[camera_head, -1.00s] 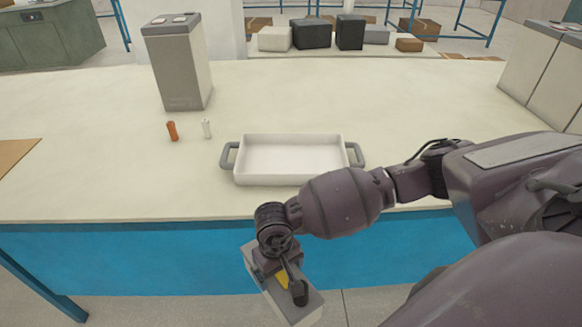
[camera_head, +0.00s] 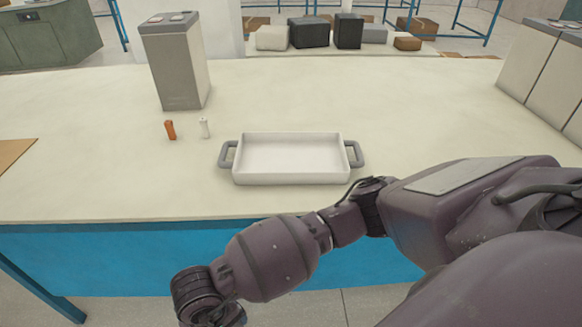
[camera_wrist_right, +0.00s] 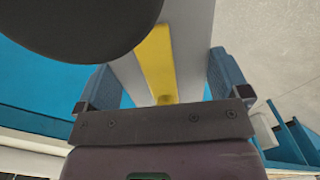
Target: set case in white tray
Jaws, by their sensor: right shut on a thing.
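The white tray (camera_head: 290,179) with grey side handles sits empty on the table near its front edge in the head view. My right gripper (camera_wrist_right: 162,65) shows in the right wrist view, its two blue fingers on either side of a grey case with a yellow stripe (camera_wrist_right: 156,62). It is shut on this case. A dark round shape covers the upper left of that view and hides part of the case. In the head view the gripper and the case are below the picture, with only my right arm showing in front of the table. My left gripper is not in view.
An orange battery (camera_head: 170,130) and a white battery (camera_head: 205,128) stand left of the tray. A tall grey box (camera_head: 175,65) stands behind them. A brown board (camera_head: 12,152) lies at the left edge. The table right of the tray is clear.

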